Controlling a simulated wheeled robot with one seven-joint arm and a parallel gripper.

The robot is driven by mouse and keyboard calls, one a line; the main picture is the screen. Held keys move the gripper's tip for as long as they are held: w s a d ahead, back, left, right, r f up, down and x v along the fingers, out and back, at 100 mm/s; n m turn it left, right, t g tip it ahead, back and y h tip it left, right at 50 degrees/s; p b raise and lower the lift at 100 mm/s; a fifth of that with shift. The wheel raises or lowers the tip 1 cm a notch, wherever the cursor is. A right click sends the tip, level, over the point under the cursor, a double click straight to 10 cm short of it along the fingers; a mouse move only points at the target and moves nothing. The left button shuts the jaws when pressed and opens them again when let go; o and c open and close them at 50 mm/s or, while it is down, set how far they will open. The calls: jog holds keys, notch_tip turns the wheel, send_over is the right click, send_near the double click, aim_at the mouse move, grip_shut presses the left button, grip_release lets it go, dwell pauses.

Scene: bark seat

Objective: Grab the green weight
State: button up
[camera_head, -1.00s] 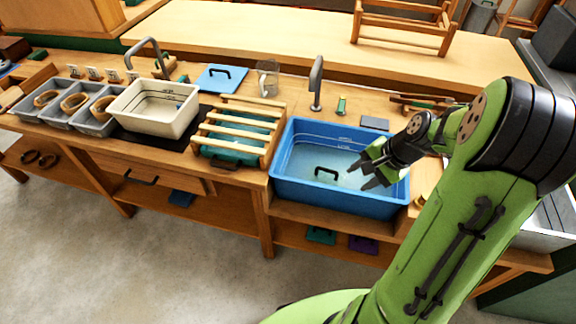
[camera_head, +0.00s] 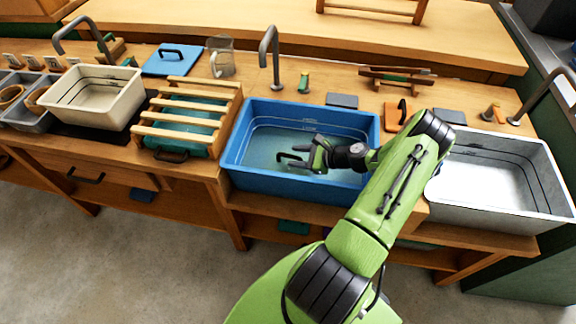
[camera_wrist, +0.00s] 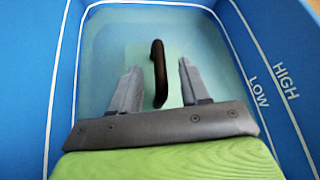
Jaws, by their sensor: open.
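A pale green slab with a black upright handle (camera_wrist: 159,72) lies at the bottom of the blue tub (camera_head: 240,172), seen through the water; it looks like the green weight. My gripper (camera_head: 292,160) is over the blue tub, reaching down inside its walls. In the wrist view my gripper (camera_wrist: 156,82) is open, with its two grey fingers on either side of the handle and nothing held. I cannot tell the height of the fingertips above the handle. In the head view my gripper partly hides the weight.
The blue tub's walls surround my gripper. A grey-white basin (camera_head: 490,185) stands to the right, and a slatted wooden rack (camera_head: 185,112) over a teal block stands to the left. A grey tap (camera_head: 270,55) rises behind the tub. A teal slab (camera_head: 293,228) lies on the lower shelf.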

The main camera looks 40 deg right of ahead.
jog(key=shift+w+a+f, duration=0.2)
jog(key=shift+w+f, duration=0.1)
jog(key=shift+w, duration=0.25)
grip_shut()
jog(key=shift+r, duration=0.1)
dwell(0.9)
